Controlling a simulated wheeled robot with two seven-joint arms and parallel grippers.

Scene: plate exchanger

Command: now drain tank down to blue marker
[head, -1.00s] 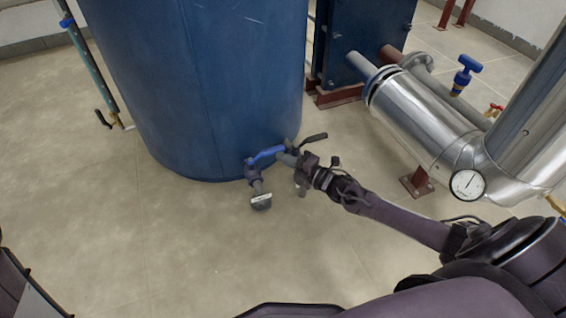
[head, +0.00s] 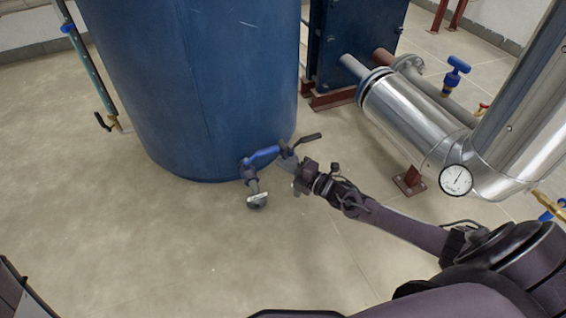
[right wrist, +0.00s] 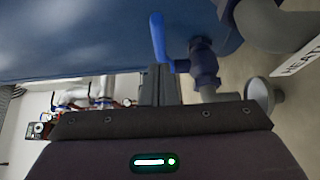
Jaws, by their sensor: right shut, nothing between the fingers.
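The blue tank (head: 195,90) stands left of centre in the head view. At its foot is a drain valve (head: 248,172) with a blue lever (head: 263,155) and a downturned outlet (head: 257,200). My right gripper (head: 287,163) is shut and empty, close beside the free end of the lever. In the right wrist view, its fingers (right wrist: 160,72) are together right by the blue lever (right wrist: 158,38); I cannot tell whether they touch it. A sight tube (head: 88,70) at the tank's left carries a blue marker (head: 67,27); the liquid level is not readable. My left gripper is not seen.
Shiny insulated pipes with a round gauge (head: 456,180) stand at right, and a blue plate exchanger (head: 350,45) behind. The floor in front of the tank is clear.

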